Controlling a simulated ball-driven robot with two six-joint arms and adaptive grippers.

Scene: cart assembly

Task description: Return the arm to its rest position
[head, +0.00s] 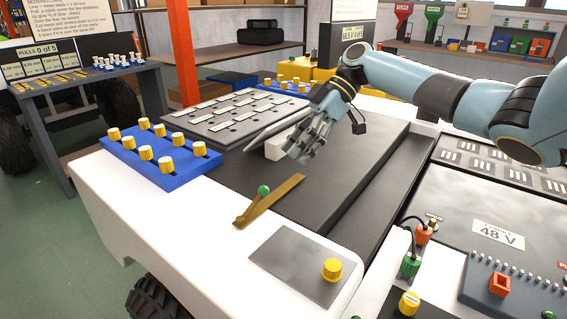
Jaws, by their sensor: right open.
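My right arm (430,85) reaches in from the right over the white cart (160,225). My right gripper (310,145) is open and points down above the dark grey deck, close to a small white block (274,148). A flat grey piece (278,124) lies tilted beside the block, partly behind the gripper. I cannot tell whether the fingers touch either one. My left gripper does not show.
A blue block with several yellow knobs (160,152) and a grey slotted plate (228,115) lie left of the gripper. A 48 V panel (480,215) is at right. The deck (340,190) has bare room.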

